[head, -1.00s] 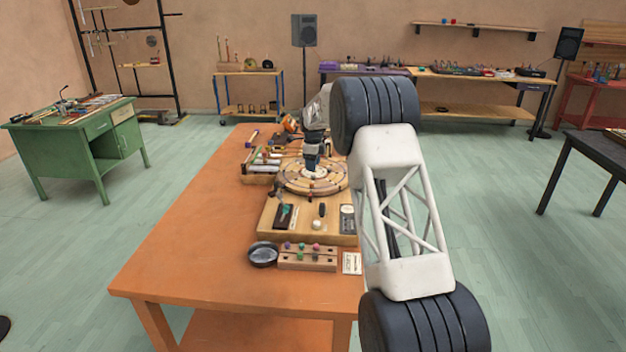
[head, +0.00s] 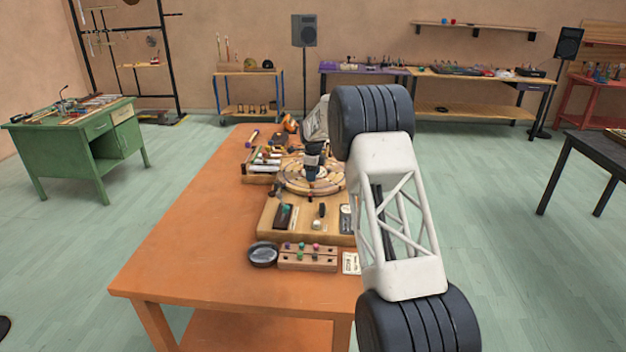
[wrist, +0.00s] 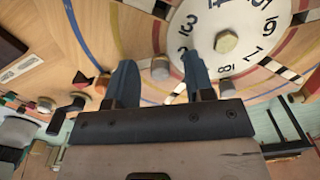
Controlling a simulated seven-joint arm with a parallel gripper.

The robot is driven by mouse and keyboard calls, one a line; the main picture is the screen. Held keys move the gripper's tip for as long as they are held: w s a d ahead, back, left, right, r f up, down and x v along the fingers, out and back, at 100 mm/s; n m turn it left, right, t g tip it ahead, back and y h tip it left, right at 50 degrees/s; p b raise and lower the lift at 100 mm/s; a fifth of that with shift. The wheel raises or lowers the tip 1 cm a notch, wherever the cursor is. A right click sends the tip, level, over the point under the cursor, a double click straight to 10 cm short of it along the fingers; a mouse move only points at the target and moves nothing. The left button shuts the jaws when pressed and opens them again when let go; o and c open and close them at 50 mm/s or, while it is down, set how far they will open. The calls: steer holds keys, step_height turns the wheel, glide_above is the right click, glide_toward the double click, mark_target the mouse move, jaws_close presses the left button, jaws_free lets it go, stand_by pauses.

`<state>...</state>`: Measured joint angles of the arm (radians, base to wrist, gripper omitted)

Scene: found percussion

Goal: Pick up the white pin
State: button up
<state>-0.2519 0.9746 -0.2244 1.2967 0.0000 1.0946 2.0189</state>
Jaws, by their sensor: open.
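My gripper (wrist: 160,60) is open, its two dark blue fingers spread and pointing at the round wooden board (wrist: 110,30). In the head view my gripper (head: 312,173) hangs over the board. A short pale grey-white pin (wrist: 160,70) shows in the gap between the fingers in the wrist view; no contact shows, and I cannot tell if it is the white pin.
Dark pegs (wrist: 78,102) stand on the left in the wrist view. In front of the round board lie a wooden panel (head: 270,222), a rack with coloured pegs (head: 308,262) and a dark round dish (head: 263,254). The orange table's left side (head: 185,240) is clear.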

jaws_close()
steer(key=shift+r, duration=0.1)
stand_by(0.3)
steer(key=shift+s+r, duration=0.1)
steer(key=shift+r, duration=1.65)
steer(key=s+d+r, duration=0.1)
steer(key=s+d, duration=0.3)
steer(key=s, duration=1.1)
steer(key=shift+s+r, duration=0.15)
